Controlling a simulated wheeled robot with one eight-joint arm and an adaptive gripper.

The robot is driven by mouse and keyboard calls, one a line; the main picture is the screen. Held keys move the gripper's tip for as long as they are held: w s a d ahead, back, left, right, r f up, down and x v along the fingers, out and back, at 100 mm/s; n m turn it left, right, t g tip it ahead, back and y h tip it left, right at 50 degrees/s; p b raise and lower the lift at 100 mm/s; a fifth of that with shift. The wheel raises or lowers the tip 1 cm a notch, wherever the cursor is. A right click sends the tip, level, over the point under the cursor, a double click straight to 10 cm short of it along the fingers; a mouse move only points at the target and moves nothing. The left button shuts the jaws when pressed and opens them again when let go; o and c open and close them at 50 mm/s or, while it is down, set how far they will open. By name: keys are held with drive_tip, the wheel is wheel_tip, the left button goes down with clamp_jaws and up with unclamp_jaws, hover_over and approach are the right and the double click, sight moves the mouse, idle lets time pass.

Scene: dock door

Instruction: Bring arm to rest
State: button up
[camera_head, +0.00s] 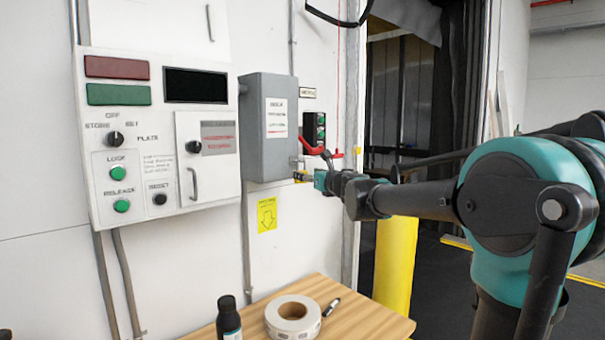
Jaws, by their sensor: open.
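My arm reaches in from the right side of the view, with its teal and black joints in the foreground. My gripper (308,177) is at the end of the arm, close to the wall just below the lower right corner of the grey box (268,128). It is small in the view and partly hidden by my wrist. It is open, and I see nothing held in it. A red lever (322,150) sticks out just above the gripper, below a black button box (320,130). I cannot tell whether the gripper touches the lever.
A white control panel (135,172) is on the wall at left. A wooden table (365,319) below carries a tape roll (293,315), a dark bottle (229,319) and a marker (332,306). A yellow post (396,265) stands beside the dark doorway (400,90).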

drive_tip(key=v, duration=0.6)
drive_tip(key=s+d+f+m+t+h, duration=0.1)
drive_tip(key=d+f+m+h, duration=0.3)
drive_tip(key=d+m, duration=0.35)
drive_tip(key=s+d+f+m+t+h, duration=0.1)
drive_tip(key=d+f+m+h, duration=0.25)
drive_tip(key=d+m, duration=0.35)
drive_tip(key=s+d+f+m+g+h, duration=0.2)
drive_tip(key=s+d+f+m+h, duration=0.15)
drive_tip(key=f+m, duration=0.25)
drive_tip(key=s+d+f+m+g+h, duration=0.2)
drive_tip(key=s+d+f+m, duration=0.2)
drive_tip(key=f+m, duration=0.3)
drive_tip(key=s+a+f+m+g+y, duration=0.2)
drive_tip(key=s+f+m+g, duration=0.2)
drive_tip(key=s+f+m, duration=0.3)
drive_tip(key=s+a+f+m+g+y, duration=0.2)
drive_tip(key=s+f+m+g, duration=0.3)
drive_tip(key=s+f, duration=1.2)
drive_tip(key=shift+f+m, duration=0.25)
drive_tip(key=shift+m, duration=1)
